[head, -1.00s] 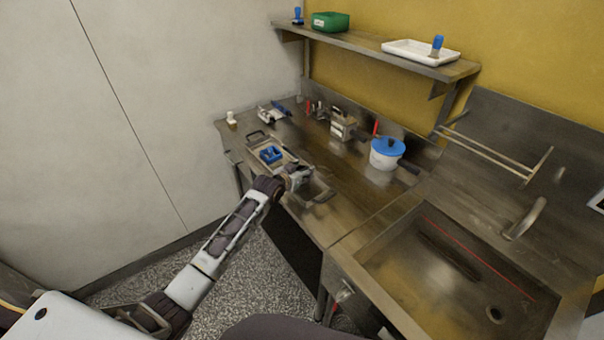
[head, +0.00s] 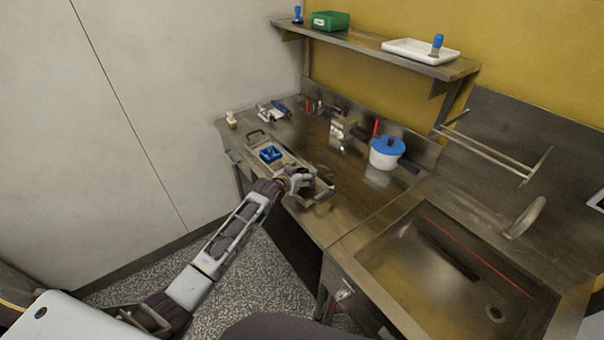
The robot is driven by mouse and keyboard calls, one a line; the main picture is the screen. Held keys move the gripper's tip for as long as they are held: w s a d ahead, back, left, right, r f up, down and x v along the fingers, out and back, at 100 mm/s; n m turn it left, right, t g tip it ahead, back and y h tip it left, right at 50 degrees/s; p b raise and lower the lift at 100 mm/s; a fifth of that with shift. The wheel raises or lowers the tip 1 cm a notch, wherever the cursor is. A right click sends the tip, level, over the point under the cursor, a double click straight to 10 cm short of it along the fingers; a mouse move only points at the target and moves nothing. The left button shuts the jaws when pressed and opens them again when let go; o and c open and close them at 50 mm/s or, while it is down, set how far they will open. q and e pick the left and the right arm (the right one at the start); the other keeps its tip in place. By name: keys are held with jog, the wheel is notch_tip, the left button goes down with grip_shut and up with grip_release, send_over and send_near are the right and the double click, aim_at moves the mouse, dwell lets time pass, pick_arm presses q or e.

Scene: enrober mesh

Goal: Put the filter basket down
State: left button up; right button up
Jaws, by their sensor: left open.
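A long shallow metal tray with a raised handle at each end, apparently the filter basket (head: 291,158), rests on the steel worktop at its left front. A small blue divided piece (head: 270,153) sits in its far half. My left gripper (head: 308,189) is open at the near end of the tray, close to the near handle. It covers part of the tray, and I cannot tell whether it touches the handle. My right gripper is not in view.
A white tub with a blue lid (head: 386,154) stands behind to the right. Small tools (head: 273,109) lie at the back left. A sink (head: 450,275) is at the right. A shelf (head: 375,52) hangs above. The worktop between tray and sink is clear.

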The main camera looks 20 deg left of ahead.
pick_arm(q)
jog(key=shift+r, duration=0.15)
jog(key=v, duration=1.2)
dwell(0.6)
